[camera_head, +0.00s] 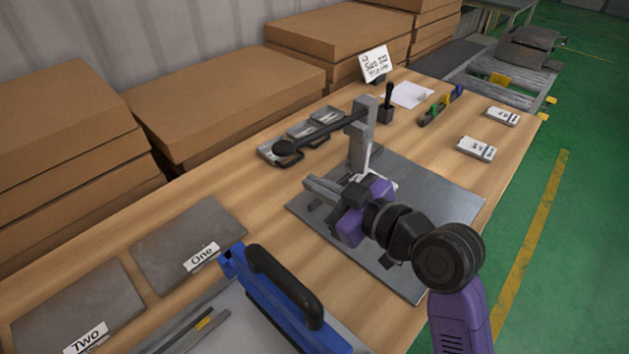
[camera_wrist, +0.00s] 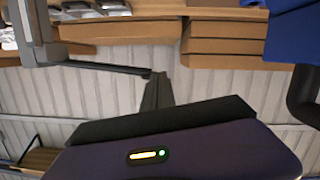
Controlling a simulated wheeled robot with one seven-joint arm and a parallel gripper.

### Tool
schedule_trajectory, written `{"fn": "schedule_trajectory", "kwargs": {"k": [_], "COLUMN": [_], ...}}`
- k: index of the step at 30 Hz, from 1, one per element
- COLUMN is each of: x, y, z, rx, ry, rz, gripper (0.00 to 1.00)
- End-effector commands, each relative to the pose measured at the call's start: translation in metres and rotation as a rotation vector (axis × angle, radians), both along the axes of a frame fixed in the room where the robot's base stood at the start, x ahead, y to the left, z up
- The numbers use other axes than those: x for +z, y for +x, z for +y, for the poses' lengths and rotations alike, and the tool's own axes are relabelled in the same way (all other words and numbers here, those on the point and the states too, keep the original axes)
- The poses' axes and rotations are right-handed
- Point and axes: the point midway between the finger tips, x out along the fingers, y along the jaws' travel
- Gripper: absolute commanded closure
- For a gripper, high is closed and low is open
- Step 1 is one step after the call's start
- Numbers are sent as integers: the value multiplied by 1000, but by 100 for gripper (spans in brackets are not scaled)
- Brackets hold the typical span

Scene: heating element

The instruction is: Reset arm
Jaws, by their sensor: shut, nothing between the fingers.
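My gripper (camera_head: 316,203) is at the end of my purple and black arm in the head view, above the grey metal plate (camera_head: 440,200) on the table. Its fingers look closed and hold nothing. In the wrist view the dark closed fingers (camera_wrist: 158,92) stick up from the purple wrist housing. A grey lever press (camera_head: 361,140) with a long black-knobbed handle (camera_head: 287,148) stands just behind my gripper. The press also shows at the upper left of the wrist view (camera_wrist: 30,30). My arm hides part of the plate and the press base.
The wooden table (camera_head: 265,205) carries plates marked One (camera_head: 185,240) and Two (camera_head: 80,310), a blue black-handled fixture (camera_head: 285,300), small trays (camera_head: 316,127) and white boxes (camera_head: 477,148). Cardboard boxes (camera_head: 225,90) line the wall. Green floor (camera_head: 560,270) lies clear at right.

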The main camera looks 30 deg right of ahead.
Motion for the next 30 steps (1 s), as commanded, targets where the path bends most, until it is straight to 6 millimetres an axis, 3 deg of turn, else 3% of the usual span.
{"fn": "schedule_trajectory", "kwargs": {"k": [8, 14, 17, 23, 30], "x": [1, 32, 39, 25, -8], "y": [0, 8, 2, -32, -97], "z": [0, -21, -35, -49, -45], "rx": [-5, -109, -185, -302, -383], "ry": [13, 101, 153, 234, 291], "rz": [-1, -106, -166, -231, -260], "gripper": [100, 100, 100, 100, 100]}}
